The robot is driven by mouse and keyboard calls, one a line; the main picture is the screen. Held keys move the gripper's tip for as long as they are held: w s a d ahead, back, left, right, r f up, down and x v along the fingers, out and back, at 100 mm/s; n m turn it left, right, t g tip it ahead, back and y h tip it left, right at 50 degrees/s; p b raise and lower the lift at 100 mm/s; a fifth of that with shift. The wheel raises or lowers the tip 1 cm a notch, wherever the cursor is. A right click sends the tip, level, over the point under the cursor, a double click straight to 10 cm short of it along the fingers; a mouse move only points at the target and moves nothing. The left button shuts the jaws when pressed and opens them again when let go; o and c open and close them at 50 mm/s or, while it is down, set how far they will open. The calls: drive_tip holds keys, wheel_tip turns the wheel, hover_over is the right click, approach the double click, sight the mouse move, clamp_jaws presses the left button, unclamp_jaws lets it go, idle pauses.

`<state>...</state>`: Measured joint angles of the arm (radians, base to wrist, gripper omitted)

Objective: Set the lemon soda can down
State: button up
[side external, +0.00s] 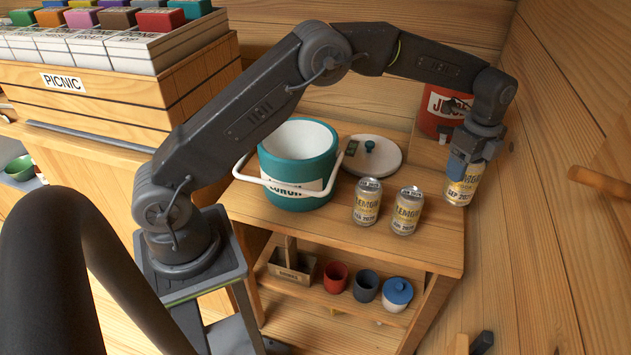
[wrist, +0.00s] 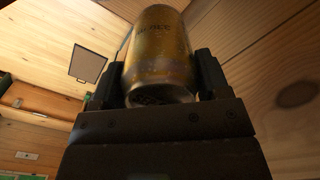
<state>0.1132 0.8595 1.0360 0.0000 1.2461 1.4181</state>
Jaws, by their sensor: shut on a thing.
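My gripper (side external: 474,160) is shut on a silver and yellow lemon soda can (side external: 461,191). It holds the can upright by its upper part at the right end of the wooden table (side external: 439,247). I cannot tell whether the can's base touches the tabletop. In the wrist view the same can (wrist: 161,50) sits between the two dark fingers. Two more lemon soda cans stand upright on the table to the left, a left one (side external: 367,204) and a right one (side external: 407,213), apart from the held can.
A teal bucket (side external: 290,194) with a white handle stands on the table, its white lid (side external: 383,155) behind. A red juice container (side external: 437,104) is behind my gripper. A wooden wall (side external: 545,150) rises close on the right. Cups (side external: 336,277) stand on the lower shelf.

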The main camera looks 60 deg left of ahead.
wheel_tip(320, 180, up, 10)
drive_tip(key=shift+f, duration=0.25)
drive_tip(key=shift+a+r, duration=0.35)
drive_tip(key=shift+a, duration=0.2)
drive_tip(key=s+a+r+n, duration=0.1)
drive_tip(key=s+a+n, duration=0.2)
drive_tip(key=a, duration=0.5)
drive_tip(key=s+a+n, duration=0.2)
drive_tip(key=a+n, duration=0.2)
drive_tip(key=a, duration=0.4)
drive_tip(key=s+a+f+n, duration=0.1)
drive_tip(key=s+a+n, duration=1)
drive_tip(key=s+a, duration=0.6)
drive_tip(key=shift+s+d+f, duration=0.3)
drive_tip(key=shift+s+f, duration=0.05)
drive_tip(key=shift+f, duration=3.2)
drive_tip(key=shift+s+d+f, duration=0.25)
drive_tip(key=shift+s+f, duration=0.05)
drive_tip(key=shift+f, duration=3.3)
drive_tip(key=shift+s+d+f, duration=0.3)
drive_tip(key=shift+s+f, duration=0.05)
drive_tip(key=shift+f, duration=3.2)
